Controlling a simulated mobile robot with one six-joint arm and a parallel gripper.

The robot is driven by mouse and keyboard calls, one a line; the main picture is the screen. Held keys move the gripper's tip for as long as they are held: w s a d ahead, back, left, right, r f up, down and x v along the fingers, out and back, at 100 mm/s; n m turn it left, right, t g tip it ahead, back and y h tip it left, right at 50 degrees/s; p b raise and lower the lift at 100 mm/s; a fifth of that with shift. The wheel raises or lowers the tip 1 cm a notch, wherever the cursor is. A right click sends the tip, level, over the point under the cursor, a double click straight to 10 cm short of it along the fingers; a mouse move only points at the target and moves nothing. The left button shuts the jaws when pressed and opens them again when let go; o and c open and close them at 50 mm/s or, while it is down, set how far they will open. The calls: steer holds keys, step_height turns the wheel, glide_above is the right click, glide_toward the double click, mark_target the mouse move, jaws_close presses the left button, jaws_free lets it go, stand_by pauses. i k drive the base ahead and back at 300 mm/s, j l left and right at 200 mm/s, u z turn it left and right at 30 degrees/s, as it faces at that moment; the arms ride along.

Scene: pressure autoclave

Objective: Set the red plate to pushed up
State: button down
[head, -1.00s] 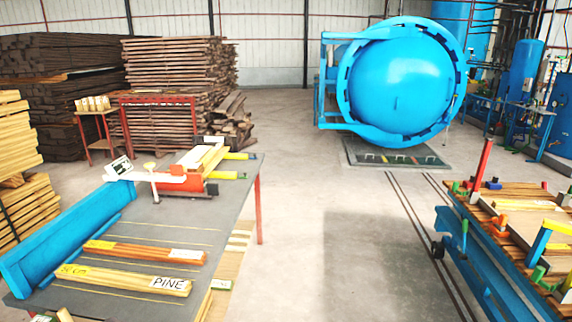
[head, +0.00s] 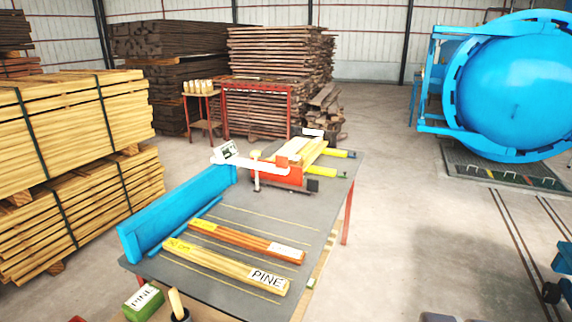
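A red device (head: 275,178) with a white beam sits at the far end of the grey-topped table (head: 240,225). An orange-red upright piece (head: 294,147) stands on it beside pale wooden pieces (head: 313,150). This may be the red plate, but it is small and I cannot tell for sure, nor whether it is pushed up. Two yellow-ended parts (head: 326,171) stick out to the right of the device. My gripper is not in view.
Orange and pale wood strips (head: 225,266) lie on the table, with a blue guide (head: 178,212) along its left edge. Stacked planks (head: 75,130) stand left. The blue autoclave (head: 515,90) is at the right.

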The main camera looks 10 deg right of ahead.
mark_target(292, 181)
steer(key=i+l+u, duration=0.35)
steer(key=i+l, duration=0.2)
steer(key=i+l+u, duration=0.4)
steer(key=i+l, duration=0.3)
steer(key=i+l+u, duration=0.2)
steer(key=l, duration=0.25)
steer(key=i+l+u, duration=0.15)
steer(key=i+l, duration=0.15)
steer(key=l, duration=0.15)
steer(key=i+l+u, duration=0.2)
steer(key=l, duration=0.25)
